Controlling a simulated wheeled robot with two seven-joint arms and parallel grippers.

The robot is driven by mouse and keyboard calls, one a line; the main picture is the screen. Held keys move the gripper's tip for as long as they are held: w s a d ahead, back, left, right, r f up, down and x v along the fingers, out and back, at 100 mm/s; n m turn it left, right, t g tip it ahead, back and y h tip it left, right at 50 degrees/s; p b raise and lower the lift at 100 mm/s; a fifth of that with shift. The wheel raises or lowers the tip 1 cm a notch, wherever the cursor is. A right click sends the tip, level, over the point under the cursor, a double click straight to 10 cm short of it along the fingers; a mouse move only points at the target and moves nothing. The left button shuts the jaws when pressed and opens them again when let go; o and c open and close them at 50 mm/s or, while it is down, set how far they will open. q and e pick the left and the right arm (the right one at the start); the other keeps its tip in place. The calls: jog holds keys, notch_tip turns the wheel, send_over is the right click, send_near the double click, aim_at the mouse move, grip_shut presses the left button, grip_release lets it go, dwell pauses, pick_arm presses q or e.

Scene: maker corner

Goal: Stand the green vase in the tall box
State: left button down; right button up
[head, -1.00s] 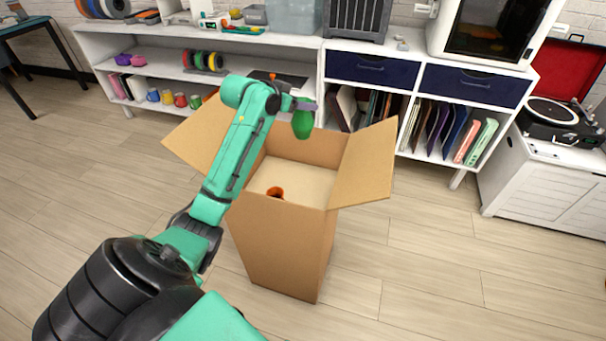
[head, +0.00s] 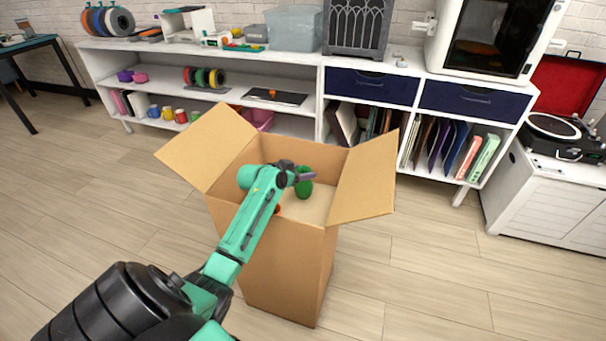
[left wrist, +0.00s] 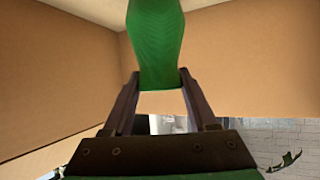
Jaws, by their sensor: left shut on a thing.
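The green vase (head: 304,187) is in my left gripper (head: 304,177), which is shut on it. The vase hangs inside the opening of the tall cardboard box (head: 275,265), roughly upright, toward the box's right half. In the left wrist view the vase (left wrist: 157,45) sits between the two fingers (left wrist: 158,85), with box walls around it. I cannot tell whether the vase touches the box floor. My left arm reaches over the box's front edge. A small orange thing (head: 278,210) shows inside the box, mostly hidden by my arm. My right gripper is not in view.
The box's flaps stand open, one at the left (head: 208,145) and one at the right (head: 365,180). A white shelf unit (head: 225,55) with spools, mugs and folders stands behind it. A record player (head: 550,130) is at the right. Floor around the box is clear.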

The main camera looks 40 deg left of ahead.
pick_arm(q)
jog(key=shift+c, duration=1)
grip_release()
jog(key=shift+s+r, duration=0.15)
jog(key=shift+s, duration=0.05)
jog(key=p+v, duration=0.1)
jog(key=v, duration=0.6)
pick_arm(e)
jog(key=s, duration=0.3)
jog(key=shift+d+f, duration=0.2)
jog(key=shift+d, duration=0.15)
